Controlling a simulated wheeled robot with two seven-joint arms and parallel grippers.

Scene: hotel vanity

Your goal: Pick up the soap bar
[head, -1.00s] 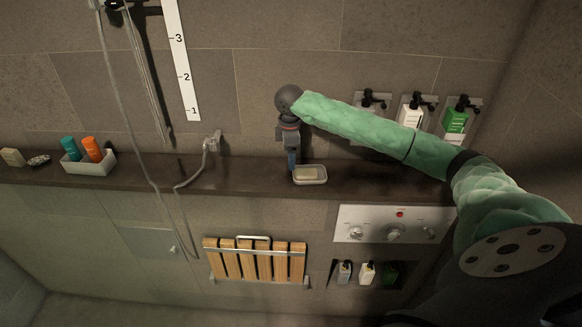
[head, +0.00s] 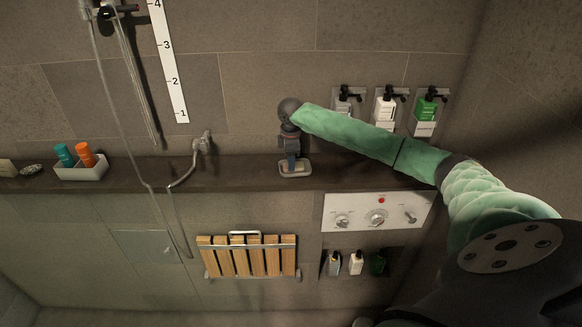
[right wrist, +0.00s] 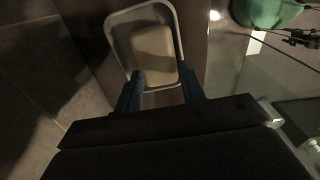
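A cream soap bar (right wrist: 153,50) lies in a pale, rounded soap dish (right wrist: 116,28) in the right wrist view. In the head view the dish (head: 296,175) sits on the dark ledge, with the soap mostly hidden by my gripper. My right gripper (head: 292,163) points down over the dish. In the right wrist view its two blue fingers (right wrist: 163,88) are apart, at the near end of the soap, with nothing held between them. I cannot tell whether the fingertips touch the soap or dish. My left gripper is not in view.
The ledge (head: 230,175) runs along the tiled wall. A shower hose (head: 185,178) hangs left of the dish. Dispensers (head: 385,108) are on the wall at right.

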